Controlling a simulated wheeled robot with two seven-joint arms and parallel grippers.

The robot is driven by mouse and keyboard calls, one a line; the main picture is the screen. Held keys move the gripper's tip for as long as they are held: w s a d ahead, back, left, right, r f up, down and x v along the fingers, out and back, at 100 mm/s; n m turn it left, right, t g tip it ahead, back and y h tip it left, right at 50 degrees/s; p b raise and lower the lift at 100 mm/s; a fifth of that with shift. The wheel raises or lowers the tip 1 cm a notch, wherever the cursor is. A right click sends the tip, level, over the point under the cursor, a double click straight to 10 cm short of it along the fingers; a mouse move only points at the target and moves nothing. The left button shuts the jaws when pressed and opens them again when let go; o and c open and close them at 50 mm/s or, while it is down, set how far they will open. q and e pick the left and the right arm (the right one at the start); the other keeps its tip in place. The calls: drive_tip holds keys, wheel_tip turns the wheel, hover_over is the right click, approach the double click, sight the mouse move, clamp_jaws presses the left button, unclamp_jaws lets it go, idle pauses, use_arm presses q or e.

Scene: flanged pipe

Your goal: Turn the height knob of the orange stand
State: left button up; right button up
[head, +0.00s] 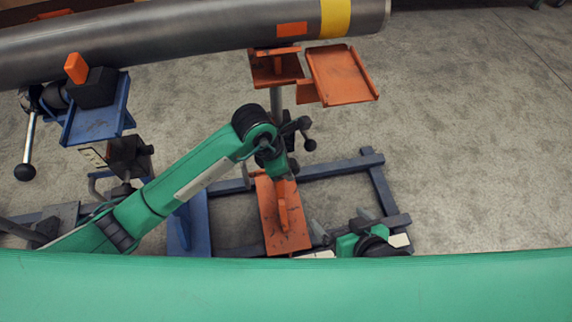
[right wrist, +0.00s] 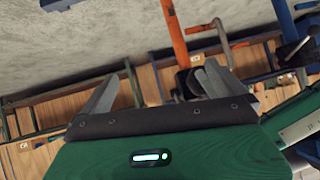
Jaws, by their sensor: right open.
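The orange stand (head: 283,220) is in the middle of the head view, its grey post rising to an orange cradle under the pipe. A black handle with a ball end (head: 309,144), which looks like the height knob, sticks out right of the post. My right gripper (head: 340,224) is low in the head view, below and right of that handle, apart from it. In the right wrist view its fingers (right wrist: 158,88) are open, with an orange bar (right wrist: 174,34) and a black part beyond them. My left arm crosses to the post; its fingers cannot be made out.
The grey pipe (head: 190,38) with a yellow band lies across the top. The blue stand (head: 98,118) is at left with its own ball-ended lever (head: 26,172). Dark blue frame bars (head: 335,167) lie on the floor. The floor at right is clear.

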use_arm(q)
drive_tip(key=y+p, duration=0.2)
drive_tip(key=y, duration=0.1)
drive_tip(key=shift+d+r+g+y+p, duration=0.15)
drive_tip(key=shift+g+y+p, duration=0.15)
drive_tip(key=shift+g, duration=0.1)
drive_tip(key=shift+f+y, duration=0.2)
drive_tip(key=shift+y, duration=0.5)
use_arm(e)
drive_tip(key=s+d+r+g+h, duration=0.1)
drive_tip(key=s+d+g+h, duration=0.1)
drive_tip(key=s+d+g, duration=0.2)
drive_tip(key=shift+d+m+h, duration=0.3)
drive_tip(key=shift+d, duration=0.85)
drive_tip(key=shift+r, duration=0.1)
use_arm(q)
drive_tip(key=o, duration=1)
use_arm(e)
drive_tip(key=shift+w, duration=0.1)
